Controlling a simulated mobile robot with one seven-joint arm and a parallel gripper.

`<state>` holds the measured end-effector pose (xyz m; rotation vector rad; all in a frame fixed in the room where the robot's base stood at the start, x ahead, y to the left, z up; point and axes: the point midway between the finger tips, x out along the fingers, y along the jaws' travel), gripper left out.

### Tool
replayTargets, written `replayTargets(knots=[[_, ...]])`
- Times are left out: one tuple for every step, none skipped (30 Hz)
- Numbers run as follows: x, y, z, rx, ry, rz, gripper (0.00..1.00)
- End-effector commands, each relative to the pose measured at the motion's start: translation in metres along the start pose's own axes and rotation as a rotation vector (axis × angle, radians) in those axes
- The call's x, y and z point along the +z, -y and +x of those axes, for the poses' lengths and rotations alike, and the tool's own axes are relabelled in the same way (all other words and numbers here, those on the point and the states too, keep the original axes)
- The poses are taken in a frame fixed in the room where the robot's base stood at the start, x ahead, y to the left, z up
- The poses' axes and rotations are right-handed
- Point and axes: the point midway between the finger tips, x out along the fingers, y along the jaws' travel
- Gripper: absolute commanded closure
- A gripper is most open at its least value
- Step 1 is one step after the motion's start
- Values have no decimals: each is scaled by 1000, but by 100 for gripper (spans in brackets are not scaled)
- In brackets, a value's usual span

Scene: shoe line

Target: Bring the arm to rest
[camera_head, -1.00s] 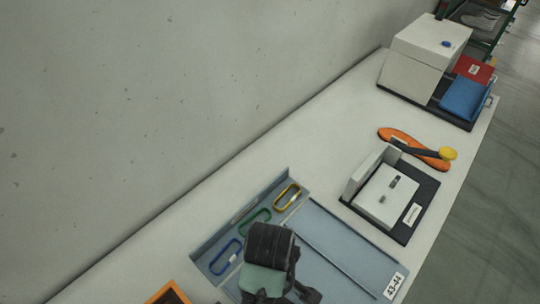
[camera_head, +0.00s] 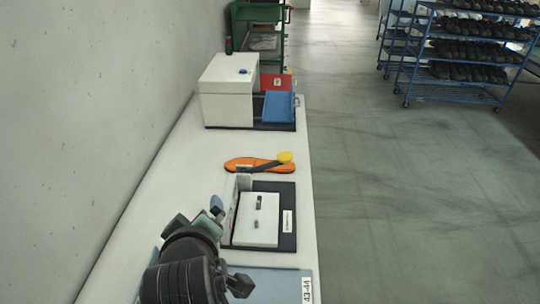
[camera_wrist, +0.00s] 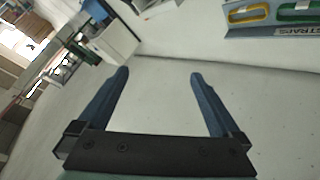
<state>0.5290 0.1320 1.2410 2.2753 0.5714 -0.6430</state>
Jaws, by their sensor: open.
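My gripper (camera_wrist: 158,82) is open in the wrist view, its two blue fingers wide apart with nothing between them. Behind them is a pale, bare surface. In the head view my dark arm rises at the lower left, over the near end of the white bench (camera_head: 140,215). The gripper end (camera_head: 217,210) shows only in part there, beside the white fixture (camera_head: 258,220) on its black base. The arm hides part of the blue-grey tray (camera_head: 275,283) marked 43-44.
An orange insole (camera_head: 245,164) with a yellow round piece (camera_head: 285,157) lies on the bench. Beyond are a white box (camera_head: 228,90), a red bin (camera_head: 276,82) and a blue bin (camera_head: 279,107). A wall runs along the left. Blue shoe racks (camera_head: 460,55) stand right, across open floor (camera_head: 400,200).

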Motion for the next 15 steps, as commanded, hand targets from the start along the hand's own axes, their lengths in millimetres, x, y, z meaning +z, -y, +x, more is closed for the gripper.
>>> replayTargets(knots=[[-20, -33, -12, 94, -89, 66, 0], [-32, -51, -21, 144, -142, 104, 0], [-47, -75, -35, 209, -215, 153, 0], [-57, -91, -47, 255, -271, 188, 0], [-67, -108, -60, 301, -329, 222, 0], [-79, -129, -79, 358, -406, 266, 0], [-87, -144, -95, 400, -466, 296, 0], [-95, -158, -112, 441, -528, 325, 0], [-104, -175, -135, 491, -610, 361, 0], [-111, -187, -154, 528, -675, 385, 0], [-116, -198, -173, 561, -738, 407, 0], [-123, -210, -198, 601, -820, 433, 0], [-126, -217, -216, 629, -880, 449, 0], [-130, -224, -234, 653, -937, 463, 0], [-133, -230, -256, 680, -1008, 478, 0]])
